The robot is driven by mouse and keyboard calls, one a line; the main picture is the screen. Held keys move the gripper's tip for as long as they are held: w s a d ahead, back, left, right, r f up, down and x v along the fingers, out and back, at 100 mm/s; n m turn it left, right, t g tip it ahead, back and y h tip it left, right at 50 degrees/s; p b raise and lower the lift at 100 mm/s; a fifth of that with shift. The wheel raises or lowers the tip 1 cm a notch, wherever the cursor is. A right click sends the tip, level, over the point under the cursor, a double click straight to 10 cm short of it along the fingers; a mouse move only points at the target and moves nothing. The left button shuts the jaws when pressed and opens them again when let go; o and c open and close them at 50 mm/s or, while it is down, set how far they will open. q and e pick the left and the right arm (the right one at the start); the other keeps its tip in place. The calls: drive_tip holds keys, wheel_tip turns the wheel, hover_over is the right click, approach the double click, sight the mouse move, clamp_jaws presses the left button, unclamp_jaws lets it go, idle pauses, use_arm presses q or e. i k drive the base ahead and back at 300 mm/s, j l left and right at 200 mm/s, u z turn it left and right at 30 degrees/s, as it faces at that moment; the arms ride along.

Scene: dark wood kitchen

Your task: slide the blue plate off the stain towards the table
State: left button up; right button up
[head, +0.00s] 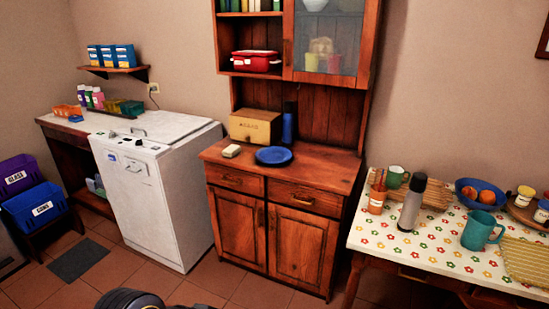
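Neither of my grippers is in view.
A small pale block (231,151) lies left of the plate. Behind stand a yellowish box (255,126) and a blue cylinder (288,126). The dresser top right of the plate is clear. A grey flask (411,204) and an orange cup (377,199) stand near the table's left edge.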

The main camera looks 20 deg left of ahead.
sight(273, 156)
drive_tip(key=i+j+u, duration=0.2)
drive_tip(key=u, duration=0.25)
drive_tip(key=i+u, duration=0.4)
drive_tip(key=i+z, duration=0.1)
drive_tip(key=i, duration=0.4)
drive_tip(key=i+j+z, duration=0.1)
drive_tip(key=i, duration=0.4)
drive_tip(key=i+j+z, duration=0.1)
drive_tip(key=i, duration=0.4)
drive_tip(key=i+j+z, duration=0.1)
drive_tip(key=i, duration=0.4)
drive_tip(key=j+z, duration=0.1)
drive_tip(key=z, duration=0.2)
